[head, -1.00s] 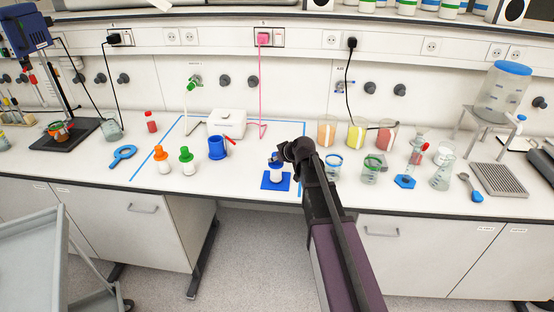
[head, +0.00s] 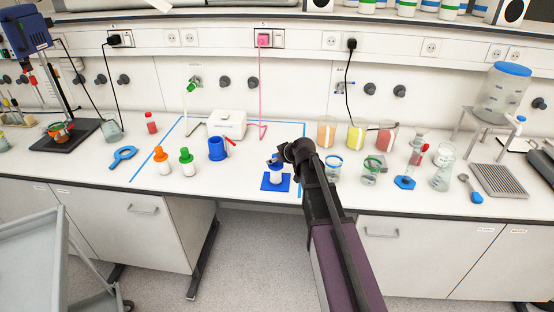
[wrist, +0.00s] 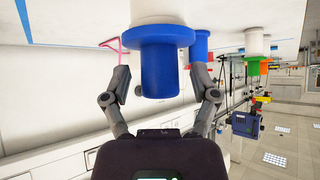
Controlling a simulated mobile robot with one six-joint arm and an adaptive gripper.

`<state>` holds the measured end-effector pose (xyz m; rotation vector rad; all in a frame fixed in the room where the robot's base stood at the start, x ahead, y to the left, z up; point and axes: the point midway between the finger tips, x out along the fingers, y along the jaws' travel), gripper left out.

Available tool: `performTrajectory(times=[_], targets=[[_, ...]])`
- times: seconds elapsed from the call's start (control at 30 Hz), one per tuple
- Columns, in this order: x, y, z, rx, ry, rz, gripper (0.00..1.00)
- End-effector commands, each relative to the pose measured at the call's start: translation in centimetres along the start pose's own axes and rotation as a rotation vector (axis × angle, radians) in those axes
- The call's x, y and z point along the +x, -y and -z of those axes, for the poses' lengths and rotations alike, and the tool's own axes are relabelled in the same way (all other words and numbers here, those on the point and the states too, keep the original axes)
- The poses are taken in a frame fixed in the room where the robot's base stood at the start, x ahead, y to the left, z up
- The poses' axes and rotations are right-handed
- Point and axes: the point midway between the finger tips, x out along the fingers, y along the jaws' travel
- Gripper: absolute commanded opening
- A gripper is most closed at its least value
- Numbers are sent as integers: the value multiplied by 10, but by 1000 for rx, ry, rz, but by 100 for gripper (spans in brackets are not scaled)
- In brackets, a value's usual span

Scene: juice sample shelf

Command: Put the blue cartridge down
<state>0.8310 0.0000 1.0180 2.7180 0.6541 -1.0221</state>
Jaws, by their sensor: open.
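The blue cartridge, with a white body and a blue flanged cap, stands upright on a blue square pad (head: 270,187). Its white body (head: 276,178) shows in the head view, with the cap partly hidden by my gripper. In the wrist view, which is upside down, the blue cap (wrist: 160,50) is large and near. My gripper (wrist: 160,78) is open, with one finger on each side of the cap. Gaps show between both fingers and the cap.
An orange-capped cartridge (head: 163,167), a green-capped one (head: 187,167) and a blue cup (head: 216,150) stand to the left. A white device (head: 227,124) is behind. Beakers, including a yellow-filled one (head: 356,137), stand right of my arm. The bench front edge is close to the pad.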

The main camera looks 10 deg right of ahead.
Motion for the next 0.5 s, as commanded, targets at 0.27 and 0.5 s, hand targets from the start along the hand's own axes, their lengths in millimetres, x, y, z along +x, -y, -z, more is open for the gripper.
performTrajectory(times=[0.27,0.5], targets=[[-29,1,2,0,0,-1,77],[-60,1,2,2,0,-1,77]])
